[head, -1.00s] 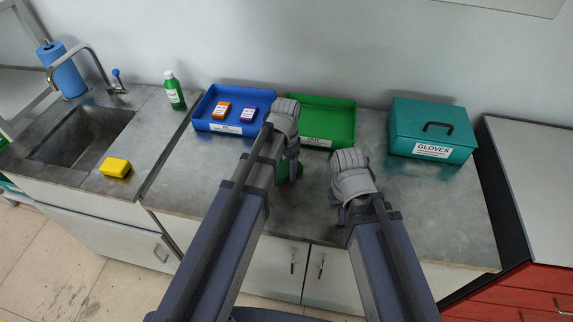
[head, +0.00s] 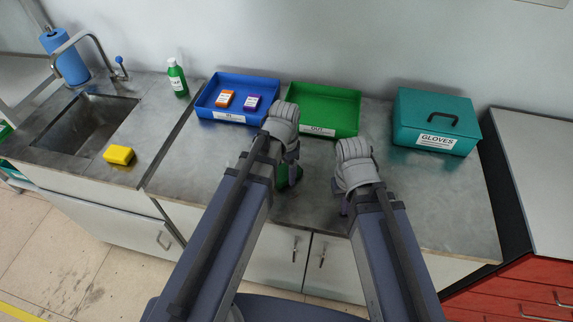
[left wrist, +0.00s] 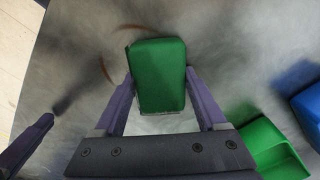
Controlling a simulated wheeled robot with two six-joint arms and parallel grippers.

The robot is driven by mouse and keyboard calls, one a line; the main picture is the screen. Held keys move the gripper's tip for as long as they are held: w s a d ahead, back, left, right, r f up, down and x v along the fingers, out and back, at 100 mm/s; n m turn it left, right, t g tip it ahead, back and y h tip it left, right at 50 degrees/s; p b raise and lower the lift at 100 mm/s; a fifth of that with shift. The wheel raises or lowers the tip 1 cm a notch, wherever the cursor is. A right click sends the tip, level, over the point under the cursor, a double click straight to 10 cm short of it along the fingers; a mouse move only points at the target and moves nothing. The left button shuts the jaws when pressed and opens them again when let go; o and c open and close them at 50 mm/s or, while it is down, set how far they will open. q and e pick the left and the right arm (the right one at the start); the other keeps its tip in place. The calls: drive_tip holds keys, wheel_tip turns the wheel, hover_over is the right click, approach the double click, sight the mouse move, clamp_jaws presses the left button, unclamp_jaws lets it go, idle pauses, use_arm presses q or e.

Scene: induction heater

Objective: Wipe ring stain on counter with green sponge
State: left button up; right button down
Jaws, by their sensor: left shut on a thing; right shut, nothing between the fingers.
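The green sponge (left wrist: 160,75) is gripped between the two fingers of my left gripper (left wrist: 161,88), shown in the left wrist view. In the head view the sponge (head: 282,174) is mostly hidden behind my left gripper (head: 289,178). A brown ring stain (left wrist: 106,68) shows as thin arcs on the grey counter beside and beyond the sponge; the sponge covers part of it. I cannot tell whether the sponge touches the counter. My right gripper (head: 346,205) is shut and empty, low over the counter to the right.
A blue tray (head: 207,108) with two small boxes and an empty green tray (head: 330,110) stand at the back. A teal gloves box (head: 437,118) is at the right. A yellow sponge (head: 119,155) lies by the sink (head: 88,125). A green bottle (head: 176,78) stands behind it.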

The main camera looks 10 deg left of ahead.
sight(282, 181)
use_arm(q)
drive_tip(key=shift+s, duration=0.3)
drive_tip(key=shift+s+r, duration=0.1)
drive_tip(key=shift+s, duration=1.55)
drive_tip(key=shift+f, duration=0.25)
drive_tip(key=shift+c, duration=0.5)
drive_tip(key=shift+w+r, duration=0.2)
drive_tip(key=shift+w, duration=1.65)
drive_tip(key=shift+w+f, duration=0.15)
drive_tip(key=shift+w, duration=1.5)
drive_tip(key=shift+w, duration=0.1)
drive_tip(key=shift+w, duration=1.7)
